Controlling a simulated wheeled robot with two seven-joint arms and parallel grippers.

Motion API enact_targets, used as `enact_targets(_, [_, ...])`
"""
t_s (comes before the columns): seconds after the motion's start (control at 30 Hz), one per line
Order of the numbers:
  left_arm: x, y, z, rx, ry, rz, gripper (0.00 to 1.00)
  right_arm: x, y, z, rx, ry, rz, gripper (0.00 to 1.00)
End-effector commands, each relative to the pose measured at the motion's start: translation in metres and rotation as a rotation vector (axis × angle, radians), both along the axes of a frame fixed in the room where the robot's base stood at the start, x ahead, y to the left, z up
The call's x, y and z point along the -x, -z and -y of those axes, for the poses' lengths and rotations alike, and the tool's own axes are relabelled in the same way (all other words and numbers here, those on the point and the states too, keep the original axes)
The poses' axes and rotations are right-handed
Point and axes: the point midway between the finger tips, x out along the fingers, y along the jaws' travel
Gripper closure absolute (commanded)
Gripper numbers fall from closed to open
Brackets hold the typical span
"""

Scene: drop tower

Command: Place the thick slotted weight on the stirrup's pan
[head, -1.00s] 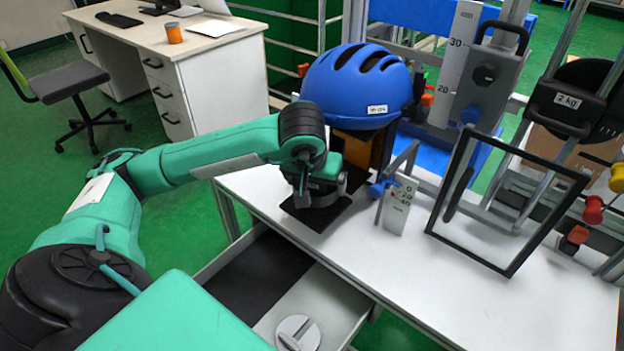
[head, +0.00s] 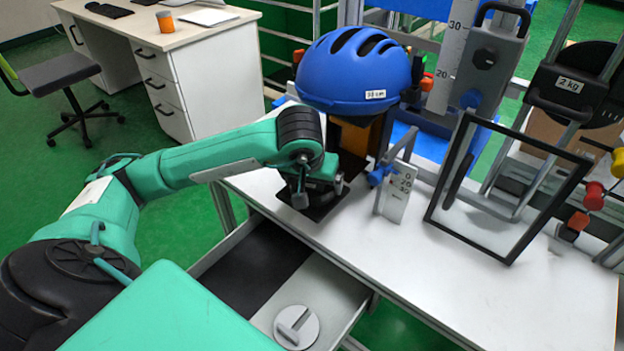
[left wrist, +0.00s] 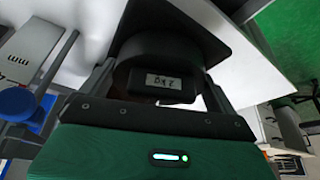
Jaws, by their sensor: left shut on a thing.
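My left gripper (head: 313,193) is over a black square plate (head: 328,208) below the helmet, which I take to be the stirrup's pan. In the left wrist view, its fingers are shut on a thick, dark, rounded weight (left wrist: 165,52) with a white label that appears upside down. I take this to be the thick slotted weight. The black plate (left wrist: 228,38) shows just beyond it; I cannot tell whether the two touch. In the head view the gripper mostly hides the weight. My right gripper is out of view.
A blue helmet (head: 354,70) stands above and behind the gripper. A small scale with a blue clamp (head: 396,192) is close on the right. A black frame (head: 508,190) stands farther right. An open drawer (head: 348,318) holds a grey slotted disc (head: 296,327). The white tabletop (head: 440,270) is clear in front.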

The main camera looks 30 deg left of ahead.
Motion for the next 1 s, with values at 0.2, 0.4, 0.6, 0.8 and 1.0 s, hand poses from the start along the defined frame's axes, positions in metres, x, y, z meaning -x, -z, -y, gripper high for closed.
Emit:
enact_targets(0.2, [0.0, 0.001, 0.0, 0.0, 0.0, 0.0, 0.0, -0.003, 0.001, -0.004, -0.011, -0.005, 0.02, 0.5])
enact_targets(0.4, [0.0, 0.001, 0.0, 0.0, 0.0, 0.0, 0.0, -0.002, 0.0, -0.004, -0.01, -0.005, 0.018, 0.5])
enact_targets(0.6, [0.003, -0.012, 0.001, -0.001, 0.001, 0.004, 0.0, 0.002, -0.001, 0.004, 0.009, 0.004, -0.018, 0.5])
enact_targets(0.8, [0.019, -0.054, 0.006, 0.0, 0.002, 0.005, 0.0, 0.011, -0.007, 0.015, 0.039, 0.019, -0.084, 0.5])
enact_targets(1.0, [0.034, -0.09, 0.011, 0.0, 0.003, 0.004, 0.0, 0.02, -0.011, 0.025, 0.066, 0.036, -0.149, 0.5])
